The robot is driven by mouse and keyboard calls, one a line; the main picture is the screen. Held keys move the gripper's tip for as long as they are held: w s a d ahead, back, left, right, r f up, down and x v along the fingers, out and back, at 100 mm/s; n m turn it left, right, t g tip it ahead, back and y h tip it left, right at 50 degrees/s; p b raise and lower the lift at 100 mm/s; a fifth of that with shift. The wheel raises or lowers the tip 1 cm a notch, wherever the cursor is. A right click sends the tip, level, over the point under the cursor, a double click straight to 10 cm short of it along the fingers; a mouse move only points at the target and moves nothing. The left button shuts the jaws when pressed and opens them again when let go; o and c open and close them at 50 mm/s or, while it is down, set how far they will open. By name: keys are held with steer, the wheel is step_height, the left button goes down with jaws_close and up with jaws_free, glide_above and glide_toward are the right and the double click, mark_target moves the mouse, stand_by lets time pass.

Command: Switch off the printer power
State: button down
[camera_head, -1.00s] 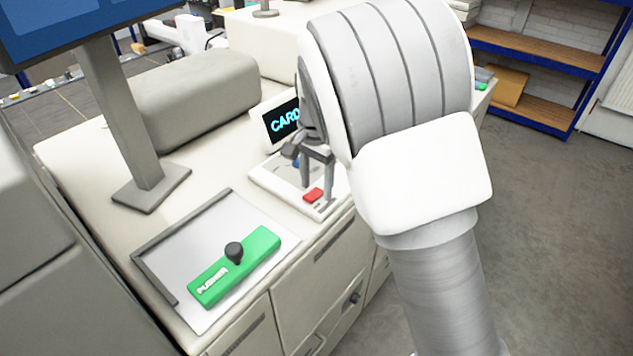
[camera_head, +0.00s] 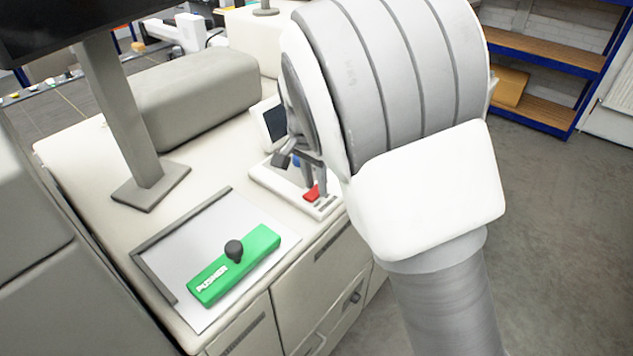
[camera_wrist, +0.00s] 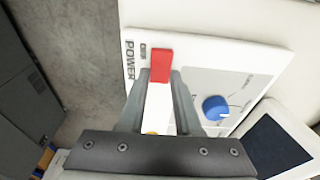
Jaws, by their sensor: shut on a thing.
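The red power switch (camera_head: 311,194) is on the white control panel (camera_head: 272,183), beside the printed word POWER. In the wrist view the red switch (camera_wrist: 161,64) lies between the fingertips of my gripper (camera_wrist: 161,78), which is shut on it. In the head view my gripper (camera_head: 315,190) reaches down to the panel, and my wrist hides part of it. The small display (camera_head: 276,122) behind the panel is dark. The large monitor (camera_head: 60,25) at upper left is black.
A blue knob (camera_wrist: 214,107) is on the same panel, right of my fingers. A green pusher block (camera_head: 215,275) with a black knob lies on a grey tray (camera_head: 205,230) at the front left. The monitor's stand (camera_head: 125,110) rises at the left.

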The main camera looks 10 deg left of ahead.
steer(key=shift+s+a+t+h, duration=0.15)
steer(key=shift+t+h, duration=0.15)
steer(key=shift+t, duration=0.2)
steer(key=c, duration=0.6)
jaws_free()
steer(key=v, duration=1.7)
steer(key=shift+r, duration=0.25)
steer(key=shift+d, duration=0.2)
